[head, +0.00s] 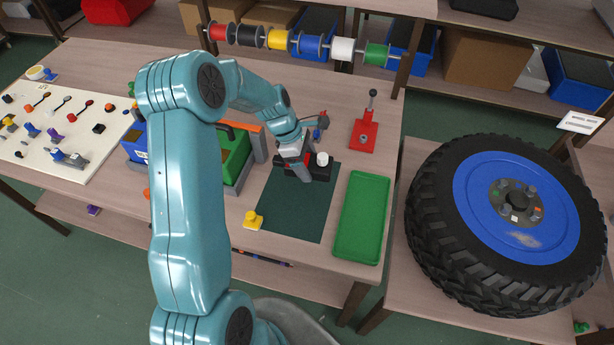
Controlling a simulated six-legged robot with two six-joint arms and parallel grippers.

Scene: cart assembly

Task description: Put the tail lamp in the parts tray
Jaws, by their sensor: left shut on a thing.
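My left arm (188,200) reaches up from the bottom, and its gripper (304,176) points down over the dark green mat (290,218). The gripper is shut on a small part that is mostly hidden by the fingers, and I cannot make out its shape. Dark and red pieces and a white cylinder (322,159) show close around the fingertips. I cannot tell which of these is the tail lamp. The green parts tray (361,218) lies flat to the right of the mat and looks empty. My right gripper is not in view.
A yellow part (253,220) sits at the mat's left edge. A red stand with a lever (364,134) is behind the tray. A large blue-hubbed wheel (510,220) lies at right. A white board (62,138) holds small parts.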

